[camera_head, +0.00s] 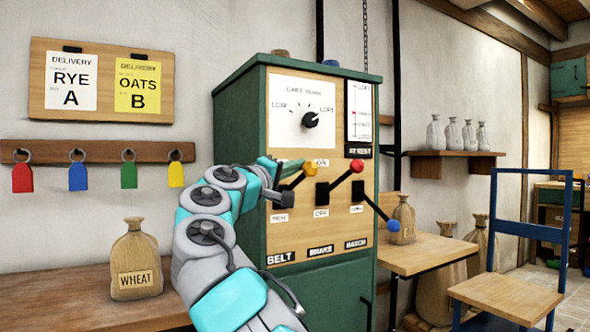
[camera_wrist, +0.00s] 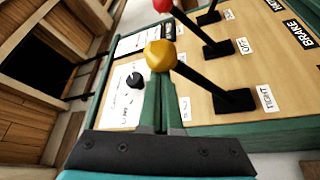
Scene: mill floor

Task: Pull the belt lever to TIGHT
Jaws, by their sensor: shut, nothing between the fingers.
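The belt lever has a yellow knob (camera_head: 310,168) and a black shaft on the green cabinet's wooden panel, above the BELT label (camera_head: 281,258). It is tilted up. In the wrist view its yellow knob (camera_wrist: 160,55) stands out from the panel, and a TIGHT label (camera_wrist: 267,97) sits beside the lever's base, on the side away from the knob. My gripper (camera_head: 292,166) is at the knob, its fingers together and empty. In the wrist view the fingertips (camera_wrist: 158,80) end right at the knob; I cannot tell whether they touch it.
The red-knobbed brake lever (camera_head: 357,166) is tilted up close to the right. The blue-knobbed hatch lever (camera_head: 393,225) is tilted down. A dial (camera_head: 310,120) sits above. A wheat sack (camera_head: 136,263) stands on the left bench, and a blue chair (camera_head: 515,290) is at right.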

